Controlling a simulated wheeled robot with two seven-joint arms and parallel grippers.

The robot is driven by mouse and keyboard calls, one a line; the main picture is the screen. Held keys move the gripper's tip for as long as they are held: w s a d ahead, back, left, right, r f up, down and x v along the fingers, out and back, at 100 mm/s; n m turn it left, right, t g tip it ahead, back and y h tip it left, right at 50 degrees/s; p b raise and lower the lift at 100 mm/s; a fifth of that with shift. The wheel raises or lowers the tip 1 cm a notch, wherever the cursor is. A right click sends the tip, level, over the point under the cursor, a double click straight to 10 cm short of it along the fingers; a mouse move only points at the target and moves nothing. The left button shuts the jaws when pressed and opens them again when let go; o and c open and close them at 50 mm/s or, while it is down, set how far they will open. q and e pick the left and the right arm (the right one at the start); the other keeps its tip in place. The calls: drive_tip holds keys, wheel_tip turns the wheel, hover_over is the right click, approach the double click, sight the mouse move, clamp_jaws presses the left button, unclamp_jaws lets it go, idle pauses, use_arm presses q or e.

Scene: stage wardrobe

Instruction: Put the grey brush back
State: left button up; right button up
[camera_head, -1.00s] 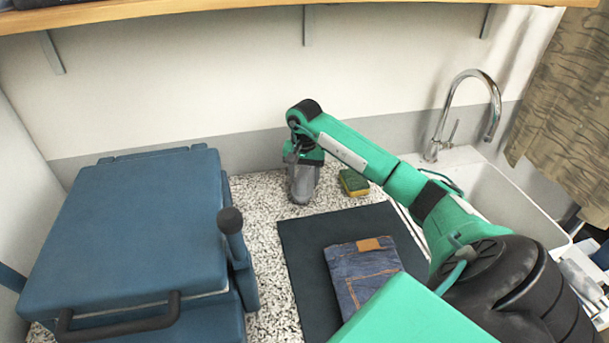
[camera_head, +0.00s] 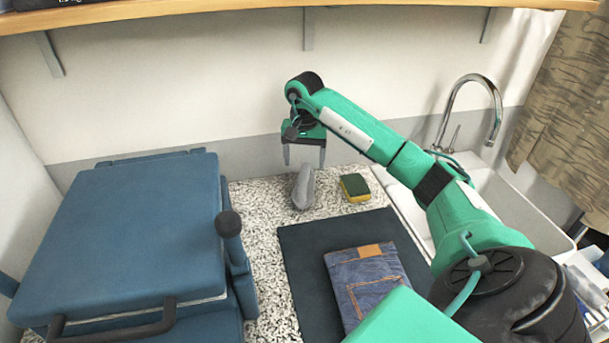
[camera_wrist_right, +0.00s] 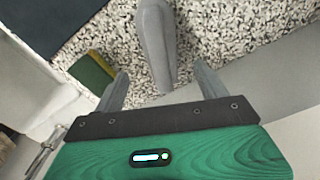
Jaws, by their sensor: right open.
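My right gripper (camera_head: 304,160) is open and empty just above and behind the brush. In the right wrist view its two fingers (camera_wrist_right: 162,88) are spread, with the brush's near end between or just beyond their tips; I cannot tell the exact gap. My left gripper is not in view.
A yellow and green sponge (camera_head: 355,188) lies right of the brush. Folded jeans (camera_head: 366,280) lie on a dark mat (camera_head: 305,255). A blue lidded case (camera_head: 130,230) fills the left. A sink (camera_head: 510,205) with a tall tap (camera_head: 468,82) is at the right. A wooden shelf (camera_head: 250,5) runs overhead.

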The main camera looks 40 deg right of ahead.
drive_tip(key=shift+r, duration=2.1)
